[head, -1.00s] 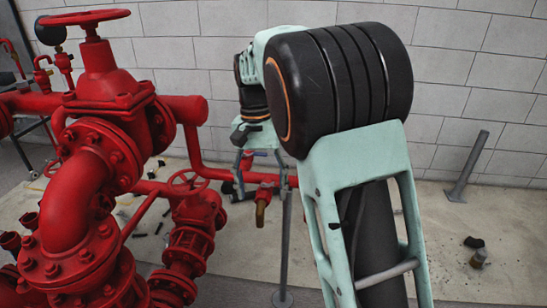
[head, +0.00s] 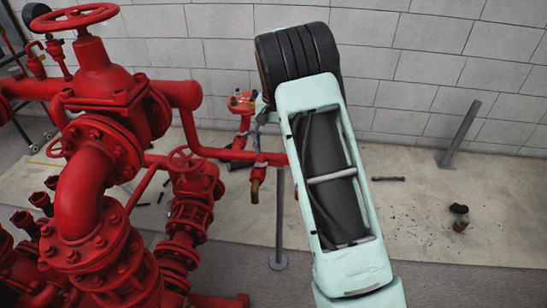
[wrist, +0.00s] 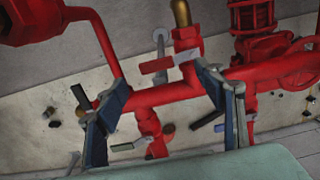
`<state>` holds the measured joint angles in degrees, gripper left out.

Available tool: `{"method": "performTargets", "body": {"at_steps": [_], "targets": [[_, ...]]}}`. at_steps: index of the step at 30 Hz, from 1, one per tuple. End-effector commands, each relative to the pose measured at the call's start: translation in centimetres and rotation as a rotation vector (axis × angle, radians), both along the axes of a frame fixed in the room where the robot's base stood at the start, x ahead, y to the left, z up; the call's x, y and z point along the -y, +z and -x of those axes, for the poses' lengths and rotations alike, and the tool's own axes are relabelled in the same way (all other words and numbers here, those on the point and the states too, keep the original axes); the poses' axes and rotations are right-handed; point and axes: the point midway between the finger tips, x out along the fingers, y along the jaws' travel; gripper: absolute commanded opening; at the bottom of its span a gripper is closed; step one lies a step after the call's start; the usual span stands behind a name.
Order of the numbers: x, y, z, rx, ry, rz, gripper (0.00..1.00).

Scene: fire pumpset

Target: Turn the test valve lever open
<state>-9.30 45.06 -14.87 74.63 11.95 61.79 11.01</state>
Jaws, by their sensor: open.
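My gripper (wrist: 162,82) is open in the wrist view, with its two blue-grey fingers apart and nothing held between them. A red pipe runs behind the gap. A small lever (wrist: 164,64), grey with a reddish end, shows between and beyond the fingertips, by the pipe branch with the brass outlet (wrist: 181,13). I see no clear contact with it. I cannot tell for sure that it is the test valve lever. In the head view the brass outlet (head: 254,190) hangs from the red pipe, and my arm hides most of the gripper.
Large red pumps and flanged pipes (head: 95,190) fill the left. A grey post (head: 280,220) stands close to my arm.

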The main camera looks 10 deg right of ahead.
Motion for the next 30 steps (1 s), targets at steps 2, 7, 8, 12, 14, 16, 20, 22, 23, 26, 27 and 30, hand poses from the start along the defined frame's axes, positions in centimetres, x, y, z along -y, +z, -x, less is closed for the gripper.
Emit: {"method": "performTargets", "body": {"at_steps": [2,7,8,12,14,16,20,22,23,26,27,30], "targets": [[0.0,-1.5,0.1,-0.003,0.001,0.001,0.63],[0.0,-3.4,0.1,-0.001,0.001,0.001,0.63],[0.0,-3.7,0.0,-0.001,0.001,0.001,0.63],[0.0,-4.2,0.0,0.0,0.001,0.001,0.63],[0.0,-4.3,0.0,0.0,0.001,0.001,0.63],[0.0,-4.3,0.0,0.0,0.001,0.001,0.63],[0.0,-4.2,0.0,0.0,0.001,0.001,0.6],[0.0,-4.2,0.0,0.0,0.001,0.001,0.52],[0.0,-4.2,0.0,0.0,0.001,0.001,0.49],[0.0,-4.2,0.0,0.0,0.001,0.001,0.38],[0.0,-4.2,0.0,0.0,0.001,0.001,0.33],[0.0,-4.2,0.0,0.0,0.001,0.001,0.22]]}}
